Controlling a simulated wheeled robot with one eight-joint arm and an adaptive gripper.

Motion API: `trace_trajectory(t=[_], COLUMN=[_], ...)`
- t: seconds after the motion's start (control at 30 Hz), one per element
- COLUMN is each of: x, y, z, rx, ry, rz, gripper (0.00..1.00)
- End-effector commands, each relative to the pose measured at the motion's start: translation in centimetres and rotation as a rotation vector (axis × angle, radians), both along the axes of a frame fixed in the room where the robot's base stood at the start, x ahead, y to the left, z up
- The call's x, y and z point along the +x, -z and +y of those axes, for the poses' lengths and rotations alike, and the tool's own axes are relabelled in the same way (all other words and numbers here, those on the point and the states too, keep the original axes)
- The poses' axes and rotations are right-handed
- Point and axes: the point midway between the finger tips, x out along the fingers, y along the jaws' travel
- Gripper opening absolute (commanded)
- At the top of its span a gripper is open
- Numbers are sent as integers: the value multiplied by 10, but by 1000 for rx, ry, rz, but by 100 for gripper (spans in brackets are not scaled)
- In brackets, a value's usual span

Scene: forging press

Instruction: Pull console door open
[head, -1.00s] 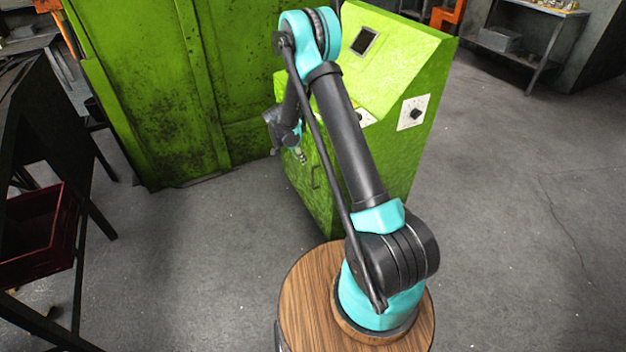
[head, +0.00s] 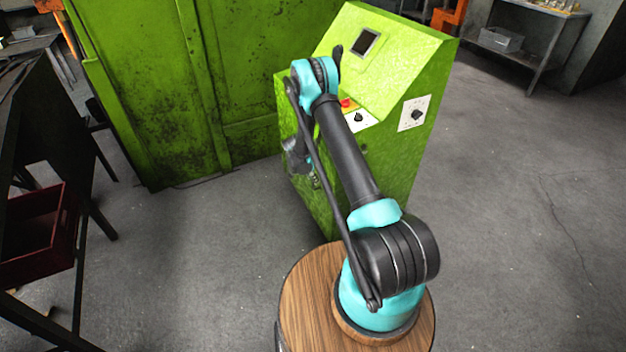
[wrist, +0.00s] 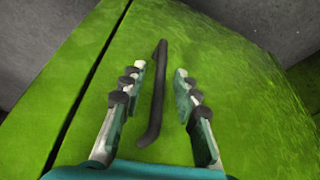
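The green console (head: 398,75) stands in front of me with a sloped top. Its door (wrist: 245,90) fills most of the wrist view, with a dark seam along its left side. A dark bar handle (wrist: 155,95) is on the door. My gripper (wrist: 158,82) is open, with one finger on each side of the handle and gaps visible on both sides. Whether the fingers reach the handle's depth is hard to tell. In the head view my gripper (head: 314,180) is at the console's front, and the handle is hidden there behind my arm.
A large green press panel (head: 150,90) stands left of the console. A dark rack with a red crate (head: 40,235) is at the far left. A metal shelf (head: 530,50) stands at the back right. The floor on the right is clear.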

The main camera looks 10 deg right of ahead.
Motion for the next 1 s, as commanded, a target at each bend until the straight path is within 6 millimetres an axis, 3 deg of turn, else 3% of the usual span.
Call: trace_trajectory(t=[0.43,0.7,1.0], x=[2,2,2], y=[11,11,11], z=[-4,-4,-4], rx=[0,0,0], ry=[0,0,0], rz=[0,0,0], gripper=[31,0,0])
